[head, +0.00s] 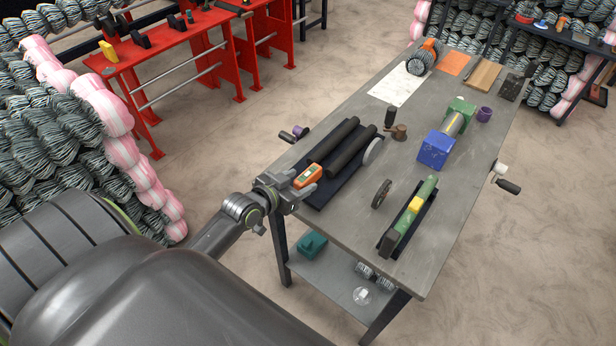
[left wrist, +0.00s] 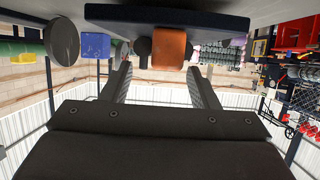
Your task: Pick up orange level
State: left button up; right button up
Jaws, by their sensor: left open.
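The orange level (head: 308,176) lies on the near left end of a dark blue tray (head: 322,198) on the grey workbench, beside dark rollers. My left gripper (head: 292,190) is open and empty at the bench's left edge, close to the level's near end. In the left wrist view the picture is upside down. I see no contact between fingers and level. My right gripper is not in view.
Two dark rollers (head: 334,140) lie on the tray beside a grey disc (head: 373,152). A blue block (head: 436,150) is farther back. Bare bench top lies between them.

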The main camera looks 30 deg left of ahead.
aim_at(305, 176)
pick_arm(q)
jog(key=shift+a+p+x, duration=0.15)
jog(key=shift+p+x, duration=0.15)
jog(key=shift+x, duration=0.95)
jog(key=shift+a+p+x, duration=0.1)
jog(key=shift+p+x, duration=0.15)
jog(key=shift+x, duration=1)
jog(key=shift+r, duration=0.1)
jog(key=shift+c, duration=0.2)
jog(key=c, duration=1.1)
